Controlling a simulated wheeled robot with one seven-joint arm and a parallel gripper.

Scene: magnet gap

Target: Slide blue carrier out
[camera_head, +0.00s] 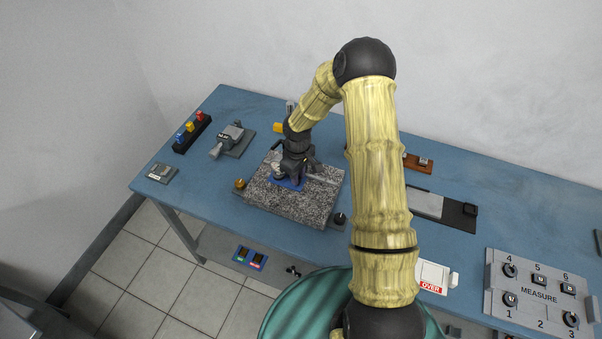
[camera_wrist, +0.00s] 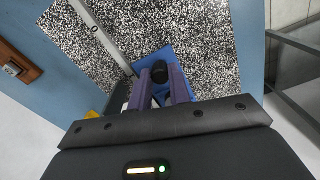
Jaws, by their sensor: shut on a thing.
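The blue carrier (camera_head: 287,184) lies flat on the speckled granite plate (camera_head: 310,208), in the left part of the blue bench. It also shows in the wrist view (camera_wrist: 151,62), partly covered by my fingers. My gripper (camera_wrist: 160,78) points down over the carrier and is shut on a dark round knob (camera_wrist: 159,72) that stands on it. In the head view my gripper (camera_head: 292,180) hides part of the carrier. A pale metal bar (camera_wrist: 103,36) lies on the granite and reaches the carrier's edge.
A grey clamp-like device (camera_head: 232,138) and a rack with coloured pieces (camera_head: 191,131) stand to the left. A brass knob (camera_head: 240,183) and a black knob (camera_head: 340,218) flank the plate. A MEASURE panel (camera_head: 539,295) is at the right. The granite's front is clear.

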